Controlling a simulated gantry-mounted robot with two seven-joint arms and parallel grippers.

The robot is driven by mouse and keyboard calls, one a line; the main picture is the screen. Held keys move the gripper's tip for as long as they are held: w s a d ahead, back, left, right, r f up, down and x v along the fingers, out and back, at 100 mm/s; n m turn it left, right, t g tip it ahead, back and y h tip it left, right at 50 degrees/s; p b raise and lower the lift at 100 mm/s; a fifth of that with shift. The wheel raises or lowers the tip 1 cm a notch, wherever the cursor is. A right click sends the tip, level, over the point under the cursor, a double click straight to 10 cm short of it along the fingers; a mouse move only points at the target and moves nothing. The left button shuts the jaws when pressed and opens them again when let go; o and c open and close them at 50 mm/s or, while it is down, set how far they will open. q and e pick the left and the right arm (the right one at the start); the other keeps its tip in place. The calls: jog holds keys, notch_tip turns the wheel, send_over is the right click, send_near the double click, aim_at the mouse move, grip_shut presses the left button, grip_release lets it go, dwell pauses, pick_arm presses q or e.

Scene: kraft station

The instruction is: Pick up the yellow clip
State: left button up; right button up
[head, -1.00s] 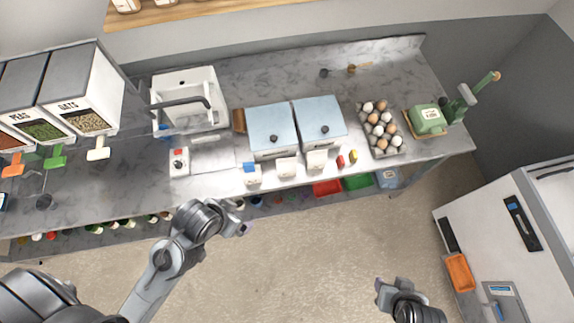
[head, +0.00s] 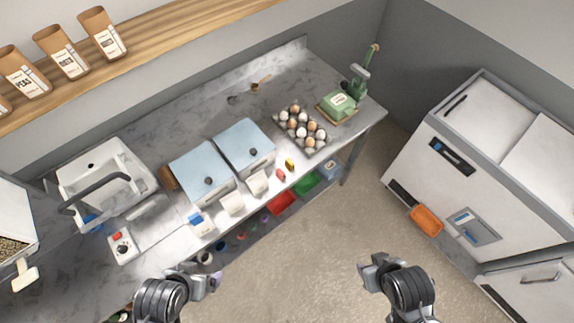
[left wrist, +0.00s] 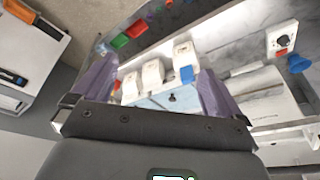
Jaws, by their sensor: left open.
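The yellow clip (head: 289,164) is a small piece on the front edge of the counter, just beside a red clip (head: 281,174), with the egg tray behind it. My left gripper (head: 212,281) is in front of the counter, lower left of the clip and well apart from it. In the left wrist view its purple fingers (left wrist: 155,78) are spread with nothing held between them. My right gripper (head: 368,273) hangs over the floor in front of the counter, away from the clip; its jaw opening is not clear.
Two blue-lidded bins (head: 205,173) with white boxes (head: 231,203) in front stand left of the clip. The egg tray (head: 318,148) and green press (head: 340,104) are at the right end. Red (head: 283,203) and green (head: 307,183) bins sit below. The floor (head: 290,270) is clear.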

pick_arm(q)
jog(key=shift+c, duration=0.5)
jog(key=c, duration=0.4)
